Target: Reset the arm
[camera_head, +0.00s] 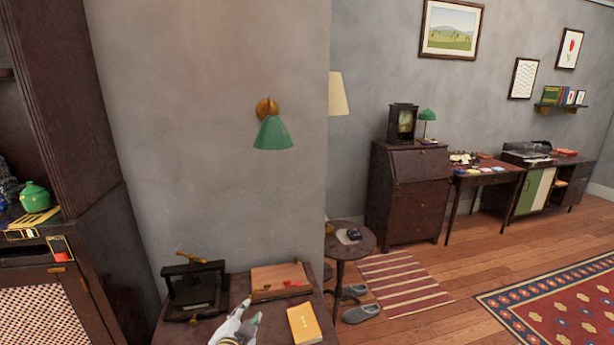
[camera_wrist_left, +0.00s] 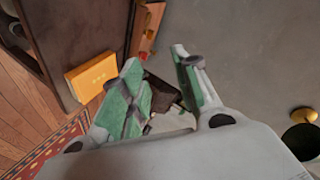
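My left gripper (camera_head: 240,322) shows at the bottom of the head view, above the small dark table (camera_head: 225,330). In the left wrist view its two green-padded fingers (camera_wrist_left: 156,60) stand apart, with nothing held between them. The dark press (camera_head: 195,288) shows behind the gap between the fingers in the wrist view. A yellow book (camera_head: 304,323) lies to the right of the gripper in the head view, and it also shows in the wrist view (camera_wrist_left: 91,76). My right gripper is in neither view.
A wooden box (camera_head: 279,279) lies at the table's back, near the grey wall (camera_head: 210,120). A green wall lamp (camera_head: 272,134) juts out above. A green pot (camera_head: 34,196) stands on the left cabinet. A round side table (camera_head: 350,237) stands right. Open floor lies beyond.

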